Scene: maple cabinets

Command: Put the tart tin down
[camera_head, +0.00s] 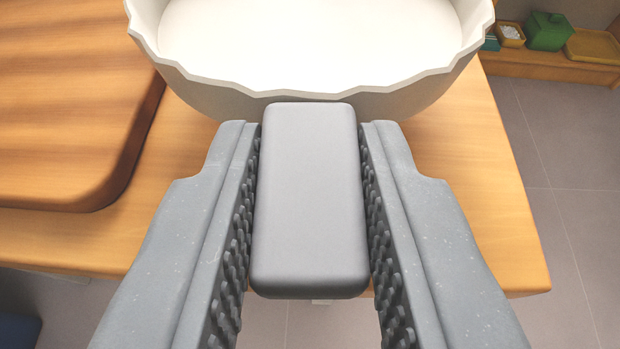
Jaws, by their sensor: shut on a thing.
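The tart tin (210,92) is a large, round, off-white dish with a wavy rim, at the top of the view and cut off by the top edge. Its inside looks bare and pale. A smooth grey block (308,200) reaches to its near rim, like a handle; the join is hard to make out. My gripper (311,128) is shut on this block, one ribbed finger on each side, with the fingertips close to the tin's near wall. The tin is over the wooden table; whether its base touches the top is hidden.
A thick brown wooden board (70,110) lies on the table (470,190), left of the tin. The table's front and right edges are close, with tiled floor (570,200) beyond. A low wooden shelf at the upper right holds a green box (548,32) and small dishes.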

